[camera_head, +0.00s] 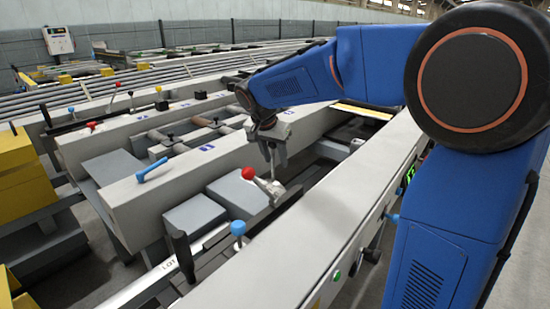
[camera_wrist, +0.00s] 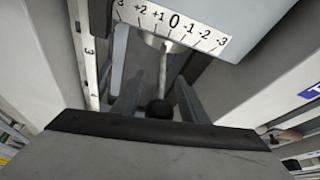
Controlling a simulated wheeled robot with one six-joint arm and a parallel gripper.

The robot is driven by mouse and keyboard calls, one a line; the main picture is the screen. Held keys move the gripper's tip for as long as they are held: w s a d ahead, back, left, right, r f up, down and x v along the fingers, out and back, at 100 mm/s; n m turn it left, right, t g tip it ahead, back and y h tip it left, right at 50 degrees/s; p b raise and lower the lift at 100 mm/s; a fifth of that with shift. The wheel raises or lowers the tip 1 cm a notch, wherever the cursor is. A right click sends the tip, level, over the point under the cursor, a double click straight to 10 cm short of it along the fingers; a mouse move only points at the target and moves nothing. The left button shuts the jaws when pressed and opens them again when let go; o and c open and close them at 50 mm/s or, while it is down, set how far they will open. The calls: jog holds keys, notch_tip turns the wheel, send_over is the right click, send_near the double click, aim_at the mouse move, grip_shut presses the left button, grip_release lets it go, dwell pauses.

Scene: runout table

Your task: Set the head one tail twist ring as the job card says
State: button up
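In the wrist view a white scale plate (camera_wrist: 205,40) reads from +3 through 0 to -3. A thin light rod (camera_wrist: 163,70) runs from just under the 0, slightly to its +1 side, down to a black ball knob (camera_wrist: 160,108). My gripper (camera_wrist: 158,98) has its fingers apart, one on each side of the knob, with gaps visible. I cannot make out the ring's own body or any readable job card.
A long grey beam (camera_head: 330,225) lies in front, with a blue knob (camera_head: 238,228) beside it. A parallel beam (camera_head: 190,170) with a blue handle (camera_head: 152,170) runs behind. Grey blocks (camera_head: 200,215) stand between them. A second scale (camera_wrist: 90,60) stands left in the wrist view.

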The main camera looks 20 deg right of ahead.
grip_shut()
jog(key=w+a, duration=0.1)
jog(key=w+g, duration=0.1)
jog(key=shift+w+a+f+h, duration=0.2)
jog(key=shift+w+a+h, duration=0.1)
jog(key=shift+a, duration=0.05)
dwell(0.4)
